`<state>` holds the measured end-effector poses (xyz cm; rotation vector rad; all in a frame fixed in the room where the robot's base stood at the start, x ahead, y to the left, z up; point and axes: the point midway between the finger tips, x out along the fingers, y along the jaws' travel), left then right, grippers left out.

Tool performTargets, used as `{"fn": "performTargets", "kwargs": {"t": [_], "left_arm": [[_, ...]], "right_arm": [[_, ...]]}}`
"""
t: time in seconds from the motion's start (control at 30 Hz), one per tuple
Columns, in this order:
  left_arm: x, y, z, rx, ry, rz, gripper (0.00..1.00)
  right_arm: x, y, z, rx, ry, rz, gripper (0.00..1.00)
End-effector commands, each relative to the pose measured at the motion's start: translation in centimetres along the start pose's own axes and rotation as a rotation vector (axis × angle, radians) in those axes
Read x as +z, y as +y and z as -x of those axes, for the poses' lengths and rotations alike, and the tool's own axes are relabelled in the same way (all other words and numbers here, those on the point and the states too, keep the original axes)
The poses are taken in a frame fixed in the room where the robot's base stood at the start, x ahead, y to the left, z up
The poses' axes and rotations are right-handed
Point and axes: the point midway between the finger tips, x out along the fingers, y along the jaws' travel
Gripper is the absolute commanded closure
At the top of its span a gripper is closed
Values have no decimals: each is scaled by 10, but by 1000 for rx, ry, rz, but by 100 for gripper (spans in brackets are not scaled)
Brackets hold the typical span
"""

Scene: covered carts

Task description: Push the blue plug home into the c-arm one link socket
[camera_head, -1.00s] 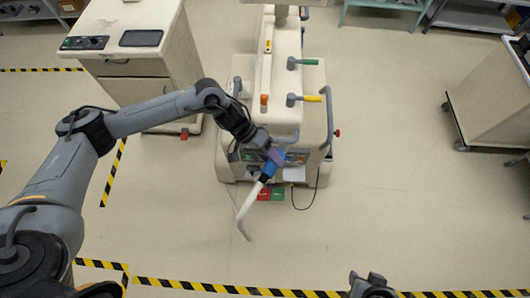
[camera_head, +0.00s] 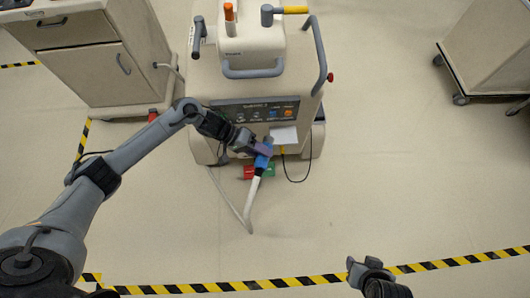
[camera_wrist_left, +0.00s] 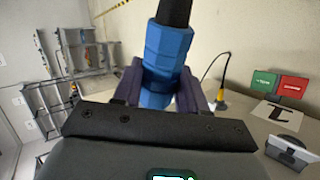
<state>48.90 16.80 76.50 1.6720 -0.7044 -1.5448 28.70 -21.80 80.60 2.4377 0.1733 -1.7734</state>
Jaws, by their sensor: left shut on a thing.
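The blue plug (camera_head: 264,157) is held in my left gripper (camera_head: 262,149), in front of the lower front of the cream cart (camera_head: 207,75). A white cable hangs from the plug's dark end towards the floor. In the left wrist view the plug (camera_wrist_left: 166,57) stands between the two purple-grey fingers, which are shut on it. The cart's dark front panel (camera_head: 232,113) carries a row of small coloured markings. I cannot tell which one is the c-arm one link socket. The plug appears apart from the panel. My right gripper (camera_head: 364,264) is at the bottom edge; its jaw opening is unclear.
A white sheet (camera_head: 284,134) is on the cart front, with a black cable beside it. Red and green labels (camera_wrist_left: 278,85) show in the wrist view. A drawer cart (camera_head: 85,60) stands left, another cart (camera_head: 490,50) right. Floor in front is open.

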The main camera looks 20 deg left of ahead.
Motion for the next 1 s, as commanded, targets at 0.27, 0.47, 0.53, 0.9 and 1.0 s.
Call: {"fn": "performTargets", "kwargs": {"t": [0.27,0.47,0.53,0.9,1.0], "left_arm": [[-6,-114,-39,36,84,62,97],[-8,-192,-51,59,158,109,97],[-7,-217,-54,67,183,125,97],[-2,-303,-55,93,278,179,97],[-2,-311,-54,96,290,184,97]], "right_arm": [[29,-1,-89,6,-1,7,57],[45,-3,-139,6,-1,7,57],[50,-3,-155,6,-1,7,57],[65,-6,-203,2,-1,2,57],[66,-7,-206,0,0,0,57]]}}
